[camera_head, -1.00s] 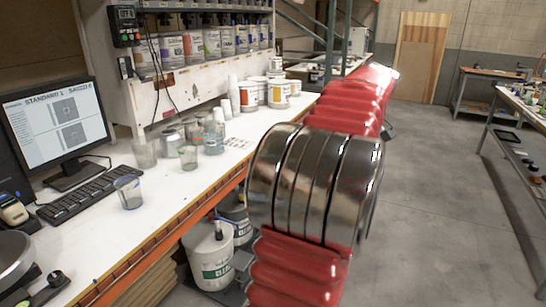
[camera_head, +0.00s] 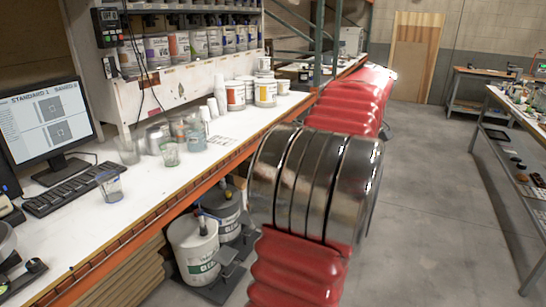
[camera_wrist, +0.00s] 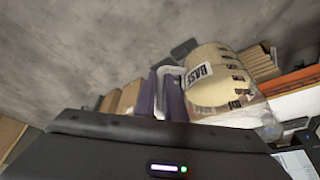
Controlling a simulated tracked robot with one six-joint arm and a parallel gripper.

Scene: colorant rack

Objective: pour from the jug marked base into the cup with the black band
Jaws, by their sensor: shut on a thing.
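The jug marked BASE (camera_wrist: 214,72) shows in the wrist view, with a pale yellowish body, dark marks on its side and a clear lower part. My gripper (camera_wrist: 168,92) has its purple fingers shut on the jug's handle side. My gripper and the jug are out of the head view. Several clear cups stand on the white bench in the head view: one with a bluish rim (camera_head: 110,186) near the keyboard, and a greenish one (camera_head: 169,154) farther back. I cannot make out a black band on any cup.
A monitor (camera_head: 45,122) and keyboard (camera_head: 72,188) stand on the left of the bench (camera_head: 150,212). White tubs (camera_head: 265,92) stand farther back under a shelf of labelled cans. Buckets (camera_head: 194,250) stand below the bench. The floor (camera_head: 430,200) to the right is clear.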

